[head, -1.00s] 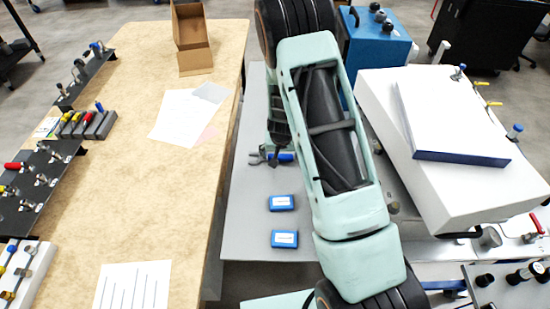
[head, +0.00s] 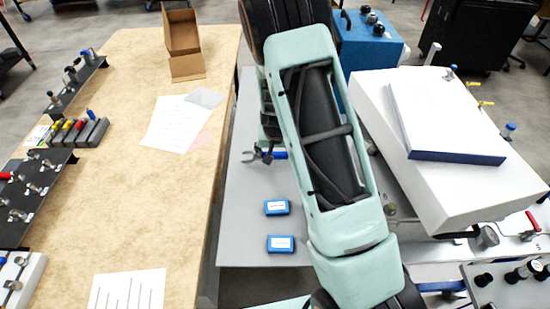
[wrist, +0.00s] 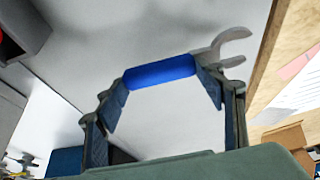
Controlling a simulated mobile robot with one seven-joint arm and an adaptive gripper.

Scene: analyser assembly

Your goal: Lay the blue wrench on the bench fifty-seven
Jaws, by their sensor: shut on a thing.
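The blue wrench has a blue handle and a grey open jaw. In the wrist view the wrench (wrist: 160,72) lies across between the fingers of my gripper (wrist: 164,84), which are shut on its handle; its jaw sticks out to the right. In the head view the wrench (head: 279,155) shows beneath my gripper (head: 271,146), over the grey table, jaw to the left. How high it is held is hard to tell. A wooden-topped bench (head: 150,215) stands left of the grey table. I can read no number fifty-seven on it.
Two blue boxes (head: 277,207) lie on the grey table (head: 245,215). The bench holds papers (head: 178,125), a cardboard box (head: 183,45) and tool racks (head: 35,185) along its left; its middle is clear. A white instrument (head: 440,160) stands to the right.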

